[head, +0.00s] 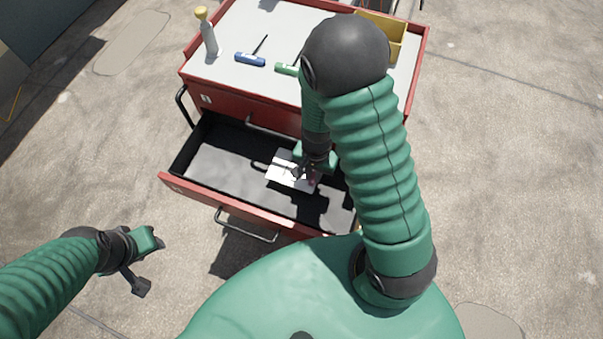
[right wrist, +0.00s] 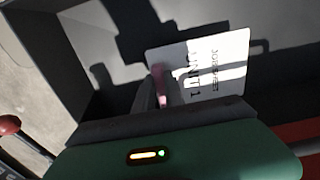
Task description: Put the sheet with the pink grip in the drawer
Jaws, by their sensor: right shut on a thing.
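The white sheet (head: 283,172) is over the floor of the open drawer (head: 222,160), within its walls. In the right wrist view the sheet (right wrist: 222,62) shows dark print reading "UNIT 1" and a pink grip (right wrist: 160,84) at its near edge. My right gripper (head: 309,174) is inside the drawer space, shut on the pink grip; its fingers (right wrist: 158,95) partly hide the grip. I cannot tell whether the sheet touches the drawer floor. My left gripper (head: 148,267) is empty, fingers apart, left of the cabinet and clear of it.
The red cabinet (head: 238,101) has a grey top with a blue-handled tool (head: 250,60), a green-handled tool (head: 286,69), a yellow-capped bottle (head: 208,34) and a yellow bin (head: 385,35). A drawer handle (head: 246,226) sticks out in front. The drawer's left part is empty.

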